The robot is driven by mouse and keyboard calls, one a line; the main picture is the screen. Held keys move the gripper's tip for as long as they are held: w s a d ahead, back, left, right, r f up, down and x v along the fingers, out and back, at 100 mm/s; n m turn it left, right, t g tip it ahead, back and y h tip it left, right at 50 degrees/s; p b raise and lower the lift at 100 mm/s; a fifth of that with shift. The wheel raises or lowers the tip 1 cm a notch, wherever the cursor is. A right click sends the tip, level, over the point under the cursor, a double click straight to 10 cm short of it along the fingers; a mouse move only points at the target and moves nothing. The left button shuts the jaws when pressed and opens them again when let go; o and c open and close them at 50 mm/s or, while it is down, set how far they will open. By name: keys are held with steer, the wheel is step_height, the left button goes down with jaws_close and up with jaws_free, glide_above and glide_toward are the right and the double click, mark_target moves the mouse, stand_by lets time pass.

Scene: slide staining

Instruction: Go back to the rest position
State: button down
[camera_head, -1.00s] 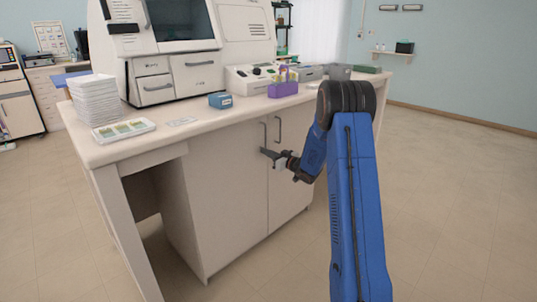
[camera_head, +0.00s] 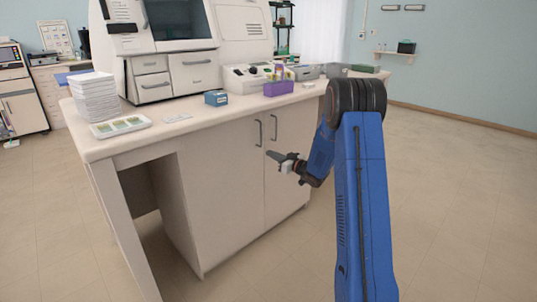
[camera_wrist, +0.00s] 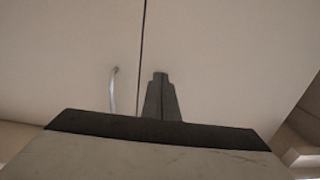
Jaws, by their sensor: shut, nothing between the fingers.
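My gripper (camera_head: 270,154) is in front of the cabinet doors, below the bench's front edge, and points at the doors. Its fingers are together and hold nothing. In the wrist view, the closed fingers (camera_wrist: 160,95) show as one dark, narrow shape in front of the pale doors. The gap between the two doors (camera_wrist: 142,50) runs just left of the fingertips. I cannot tell how far the fingertips are from the doors.
The bench (camera_head: 190,128) carries a stack of white trays (camera_head: 94,97), a slide tray (camera_head: 120,126), a blue box (camera_head: 217,98), a purple rack (camera_head: 278,88) and a large machine (camera_head: 170,50). A door handle (camera_head: 258,132) is near my gripper. Floor to the right is clear.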

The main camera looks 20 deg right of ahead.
steer(key=v, duration=0.7)
steer(key=s+a+r+m+g+h, duration=0.2)
steer(key=s+a+r+h, duration=0.15)
steer(key=s+r, duration=0.4)
steer(key=s+a+r+m+g+h, duration=0.2)
steer(key=s+r+h, duration=0.35)
steer(key=s, duration=0.25)
steer(key=s+a+f+g, duration=0.1)
steer(key=s+a, duration=0.3)
steer(key=s, duration=0.9)
steer(key=s+a+f+g+y, duration=0.1)
steer(key=s+a+g, duration=0.3)
steer(key=s, duration=0.9)
steer(key=s+a+f+g+y, duration=0.1)
steer(key=s+a, duration=0.5)
steer(key=s, duration=0.7)
steer(key=shift+f+g, duration=0.8)
steer(key=shift+g, duration=0.1)
steer(key=shift+s+a, duration=0.1)
